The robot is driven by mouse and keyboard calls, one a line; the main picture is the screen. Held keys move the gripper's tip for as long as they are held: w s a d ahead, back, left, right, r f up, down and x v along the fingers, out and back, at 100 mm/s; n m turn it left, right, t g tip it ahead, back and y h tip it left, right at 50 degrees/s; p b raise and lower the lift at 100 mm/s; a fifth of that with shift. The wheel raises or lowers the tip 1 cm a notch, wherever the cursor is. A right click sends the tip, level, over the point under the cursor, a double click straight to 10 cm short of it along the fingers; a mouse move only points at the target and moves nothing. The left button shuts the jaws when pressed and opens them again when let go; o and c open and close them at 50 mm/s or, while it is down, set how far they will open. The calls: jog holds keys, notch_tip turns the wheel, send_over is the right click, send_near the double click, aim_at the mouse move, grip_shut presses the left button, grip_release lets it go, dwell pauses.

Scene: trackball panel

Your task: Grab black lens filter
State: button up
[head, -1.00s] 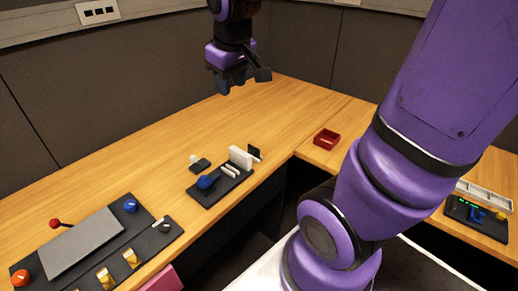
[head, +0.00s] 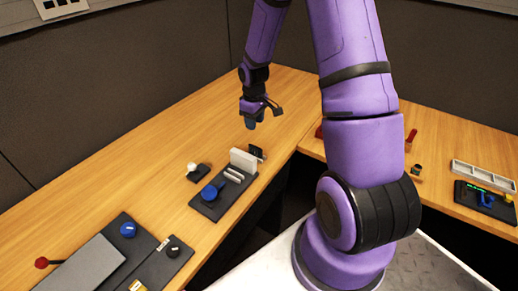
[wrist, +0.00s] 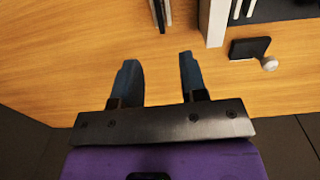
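A small thin black plate (head: 256,152), which looks like the black lens filter, stands at the right end of the white block (head: 243,160) in the head view. In the wrist view the plate (wrist: 161,14) shows nearly edge-on at the top, cut by the frame edge, left of the white block (wrist: 214,22). My gripper (head: 257,120) is above the wooden desk, beyond the plate. In the wrist view my gripper (wrist: 158,70) is open, its two dark blue fingers apart with bare wood between them. The plate is beyond the fingertips, apart from them.
A black panel (head: 212,208) with a blue ball (head: 209,192) and white slats lies beside the white block. A white ball on a black base (head: 198,172) is left. A control panel (head: 150,258) is nearer. Desk behind the panels is clear. My arm hides part of the right desk.

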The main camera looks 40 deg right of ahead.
notch_tip(320, 180, down, 2)
send_over(256, 147)
jog(key=f, duration=0.4)
jog(key=shift+w+d+f, duration=0.25)
jog(key=shift+d, duration=0.1)
jog(key=shift+s+a+f, duration=0.1)
jog(key=shift+a+f, duration=0.1)
jog(key=shift+f, duration=1.45)
jog(key=shift+s+a+f, duration=0.1)
jog(key=shift+a+f, duration=0.05)
jog(key=shift+f, duration=1.45)
grip_shut()
